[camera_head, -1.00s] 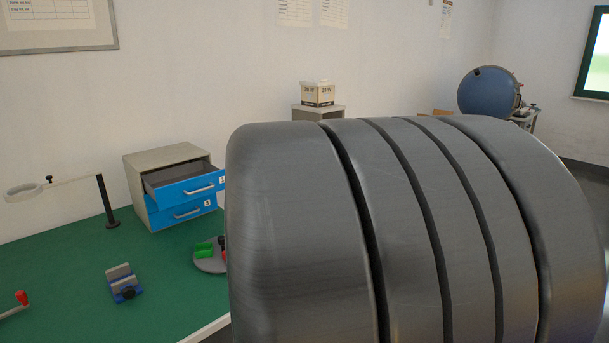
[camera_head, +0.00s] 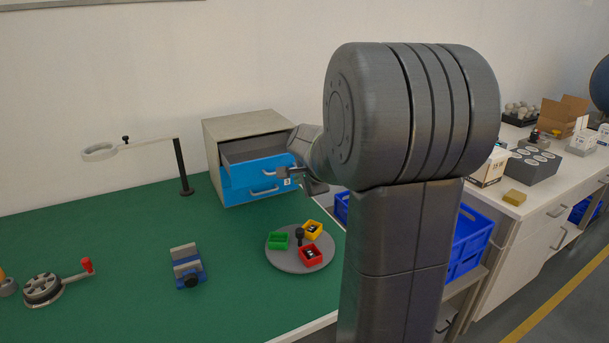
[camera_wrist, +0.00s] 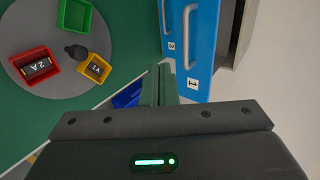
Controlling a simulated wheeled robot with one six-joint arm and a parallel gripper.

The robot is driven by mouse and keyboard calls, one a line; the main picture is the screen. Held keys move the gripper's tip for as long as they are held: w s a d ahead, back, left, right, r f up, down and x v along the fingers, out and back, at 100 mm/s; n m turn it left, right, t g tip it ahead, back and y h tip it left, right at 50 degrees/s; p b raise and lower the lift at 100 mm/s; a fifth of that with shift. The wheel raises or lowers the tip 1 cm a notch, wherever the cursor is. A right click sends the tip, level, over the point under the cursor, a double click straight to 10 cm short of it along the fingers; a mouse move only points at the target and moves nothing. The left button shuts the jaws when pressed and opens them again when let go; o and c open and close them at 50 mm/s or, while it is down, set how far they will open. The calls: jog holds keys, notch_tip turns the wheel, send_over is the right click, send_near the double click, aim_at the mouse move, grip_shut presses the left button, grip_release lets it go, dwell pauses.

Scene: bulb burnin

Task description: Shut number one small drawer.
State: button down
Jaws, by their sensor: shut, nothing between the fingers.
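The number one small drawer (camera_head: 243,172) is the upper blue drawer of a grey cabinet (camera_head: 240,125). It stands pulled out, with its grey inside showing. In the wrist view its blue front (camera_wrist: 203,50) bears the label 1 and a pale handle. My gripper (camera_head: 282,172) is in front of the drawer's right part, close to the handle. In the wrist view my gripper's fingers (camera_wrist: 160,72) are together and empty, just left of the drawer front. I cannot tell whether they touch it. The lower drawer (camera_head: 235,194) sits farther back than the upper one.
A round grey tray (camera_head: 288,262) with green, yellow and red bins lies in front of the cabinet. A magnifier stand (camera_head: 182,165), a small vise (camera_head: 187,268) and a crank wheel (camera_head: 43,289) stand on the green bench (camera_head: 120,235). Blue crates (camera_head: 470,240) are at the right.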

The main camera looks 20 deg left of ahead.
jog(key=w+a+f+p, duration=0.1)
jog(key=w+a+f, duration=0.1)
jog(key=w+a, duration=0.3)
jog(key=shift+w+a+f, duration=0.15)
jog(key=shift+a, duration=0.35)
